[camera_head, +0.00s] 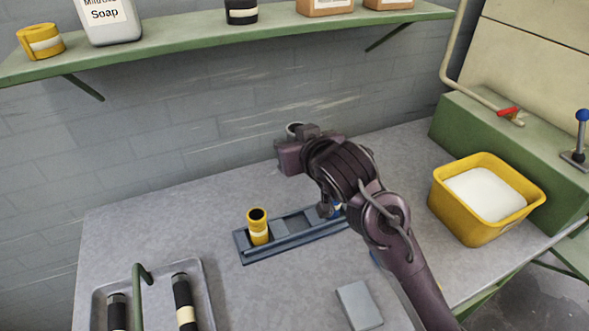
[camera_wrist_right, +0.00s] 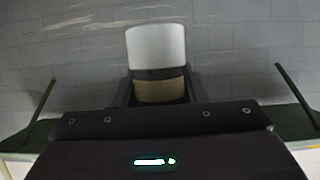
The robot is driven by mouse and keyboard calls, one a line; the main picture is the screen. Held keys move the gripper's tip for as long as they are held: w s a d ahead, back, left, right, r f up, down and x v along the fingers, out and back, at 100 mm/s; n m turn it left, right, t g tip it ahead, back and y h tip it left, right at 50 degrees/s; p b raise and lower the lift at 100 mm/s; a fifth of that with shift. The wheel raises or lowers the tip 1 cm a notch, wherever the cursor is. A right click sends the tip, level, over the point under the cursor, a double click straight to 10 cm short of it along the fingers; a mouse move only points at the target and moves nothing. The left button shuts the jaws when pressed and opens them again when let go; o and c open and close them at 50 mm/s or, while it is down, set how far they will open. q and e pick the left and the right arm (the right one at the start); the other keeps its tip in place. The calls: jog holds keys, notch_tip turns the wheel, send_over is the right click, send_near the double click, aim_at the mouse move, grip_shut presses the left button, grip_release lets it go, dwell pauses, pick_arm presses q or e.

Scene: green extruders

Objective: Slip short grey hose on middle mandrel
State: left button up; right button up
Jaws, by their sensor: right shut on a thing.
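My right gripper (camera_head: 292,150) is raised above the back of the bench, behind the blue-grey rack (camera_head: 246,257). It is shut on the short grey hose (camera_head: 295,128), whose open upper end shows over the jaws. In the right wrist view the hose (camera_wrist_right: 155,45) is pale grey with a dark band and a tan band, held between the two fingers (camera_wrist_right: 158,92). A yellow hose piece (camera_head: 257,226) with a dark open top stands at the rack's left end. I cannot make out the middle mandrel; my right arm covers the rack's right part. My left gripper is not in view.
A metal tray (camera_head: 207,281) with black cream-banded hoses (camera_head: 183,300) and a green handle (camera_head: 138,285) is at lower left. A grey block (camera_head: 358,305) lies in front. A yellow tub (camera_head: 458,215) stands at right. A green shelf (camera_head: 190,43) runs along the wall.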

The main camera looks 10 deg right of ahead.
jog(key=shift+r+p, duration=0.3)
jog(key=shift+r, duration=0.1)
notch_tip(320, 180, down, 20)
jog(key=shift+f, duration=0.1)
dwell(0.3)
jog(key=o, duration=1.1)
jog(key=shift+f, duration=0.1)
jog(key=shift+r+p, duration=0.25)
jog(key=shift+p, duration=0.05)
jog(key=b+v, duration=0.1)
jog(key=v, duration=1.1)
